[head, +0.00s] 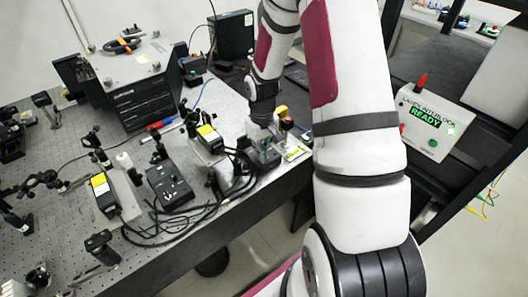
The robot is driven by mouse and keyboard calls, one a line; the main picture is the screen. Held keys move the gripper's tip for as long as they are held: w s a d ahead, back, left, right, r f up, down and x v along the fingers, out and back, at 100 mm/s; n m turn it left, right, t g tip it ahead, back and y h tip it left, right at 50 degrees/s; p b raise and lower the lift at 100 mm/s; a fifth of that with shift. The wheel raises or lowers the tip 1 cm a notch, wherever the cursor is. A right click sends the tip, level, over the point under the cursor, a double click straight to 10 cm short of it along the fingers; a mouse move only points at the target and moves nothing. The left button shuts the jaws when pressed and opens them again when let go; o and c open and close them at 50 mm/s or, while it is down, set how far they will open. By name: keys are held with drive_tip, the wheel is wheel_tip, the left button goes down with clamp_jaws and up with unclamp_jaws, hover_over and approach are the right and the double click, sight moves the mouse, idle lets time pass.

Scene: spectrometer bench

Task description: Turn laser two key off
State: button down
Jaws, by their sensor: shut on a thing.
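My gripper (264,136) points down at a small control box (268,157) near the front right edge of the optical table. Its fingers are small and dark in this view, and they are shut on a small part at the top of the box. This appears to be the laser two key, but the fingers hide it, so its angle cannot be read. A second dark controller box (170,186) sits further left on the table.
Black cables (225,190) run between the boxes. Yellow-labelled laser modules (209,135) and several optics mounts stand on the perforated table (60,245). A large dark instrument (140,95) is behind. A white interlock box (427,123) reading READY is at right.

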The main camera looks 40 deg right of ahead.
drive_tip(key=shift+n, duration=0.4)
drive_tip(key=shift+w, duration=0.1)
drive_tip(key=c, duration=1.8)
unclamp_jaws()
wheel_tip(320, 180, up, 12)
drive_tip(key=s+a+r+t, duration=0.1)
drive_tip(key=s+a+r, duration=0.15)
drive_tip(key=r, duration=0.25)
drive_tip(key=s+a+r+t+h+b, duration=0.1)
drive_tip(key=a+r, duration=0.3)
drive_tip(key=r, duration=0.1)
drive_tip(key=s+a+r+t, duration=0.1)
drive_tip(key=s+a+r, duration=0.15)
drive_tip(key=r, duration=0.25)
drive_tip(key=s+a+r+t, duration=0.1)
drive_tip(key=s+a, duration=0.1)
drive_tip(key=s, duration=0.1)
drive_tip(key=s+a+r+b, duration=0.1)
drive_tip(key=s+a, duration=0.1)
drive_tip(key=s, duration=0.2)
drive_tip(key=s+a+r+t+y, duration=0.1)
drive_tip(key=s+a+r, duration=0.1)
drive_tip(key=s+a, duration=0.1)
drive_tip(key=shift+s+r+m+t, duration=0.1)
drive_tip(key=shift+s+m+t, duration=0.1)
drive_tip(key=shift+m+t, duration=0.1)
